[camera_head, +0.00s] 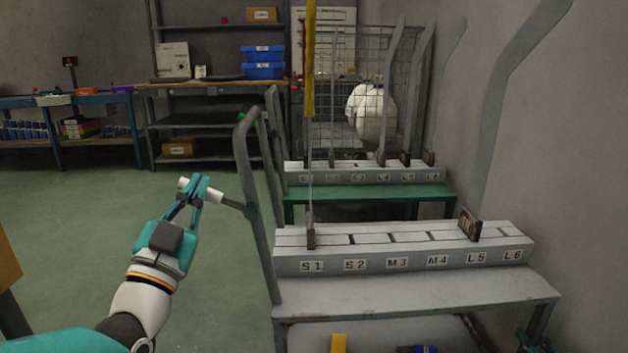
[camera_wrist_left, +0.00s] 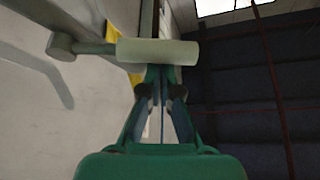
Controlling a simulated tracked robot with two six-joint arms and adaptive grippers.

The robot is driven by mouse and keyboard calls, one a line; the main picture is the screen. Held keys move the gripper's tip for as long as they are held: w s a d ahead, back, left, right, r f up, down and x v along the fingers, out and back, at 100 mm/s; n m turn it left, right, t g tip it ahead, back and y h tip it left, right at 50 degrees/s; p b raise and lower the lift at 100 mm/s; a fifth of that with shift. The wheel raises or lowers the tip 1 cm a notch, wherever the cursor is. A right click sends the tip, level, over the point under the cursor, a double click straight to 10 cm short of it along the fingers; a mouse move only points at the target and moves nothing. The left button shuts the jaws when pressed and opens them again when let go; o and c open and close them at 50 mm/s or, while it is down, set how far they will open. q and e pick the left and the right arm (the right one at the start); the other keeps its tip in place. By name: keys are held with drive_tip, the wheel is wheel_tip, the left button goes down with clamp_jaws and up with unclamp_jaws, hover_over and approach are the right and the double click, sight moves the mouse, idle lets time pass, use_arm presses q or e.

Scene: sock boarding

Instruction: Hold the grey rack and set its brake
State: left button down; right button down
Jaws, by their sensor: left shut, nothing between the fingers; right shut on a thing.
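The grey rack (camera_head: 420,290) stands in front of me, with a tall rail (camera_head: 258,190) on its left side. A lever with a pale cylindrical grip (camera_head: 213,194) sticks out leftward from this rail. The grip also shows in the left wrist view (camera_wrist_left: 158,51). My left gripper (camera_head: 198,184) is shut and empty, its fingertips right at the grip; I cannot tell whether they touch it. My right gripper (camera_head: 533,343) is at the rack's front right leg, mostly cut off by the bottom edge, shut on the rack.
The rack's top bar carries labels S1 to L6, with a brown piece (camera_head: 469,224) near L5. A green rack (camera_head: 372,192) stands behind. Shelves (camera_head: 205,125) stand at the back. The green floor (camera_head: 80,215) at left is clear.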

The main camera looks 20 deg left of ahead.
use_arm(q)
wheel_tip(320, 180, down, 9)
drive_tip(key=n+g+y, duration=0.4)
drive_tip(key=n+y, duration=0.7)
drive_tip(key=n, duration=0.7)
drive_tip(key=shift+a+r+n+g, duration=0.15)
drive_tip(key=shift+a+n+g, duration=0.25)
drive_tip(key=shift+s, duration=0.1)
drive_tip(key=shift+d, duration=0.1)
wheel_tip(320, 180, up, 10)
drive_tip(key=shift+y, duration=0.3)
drive_tip(key=shift+r, duration=0.1)
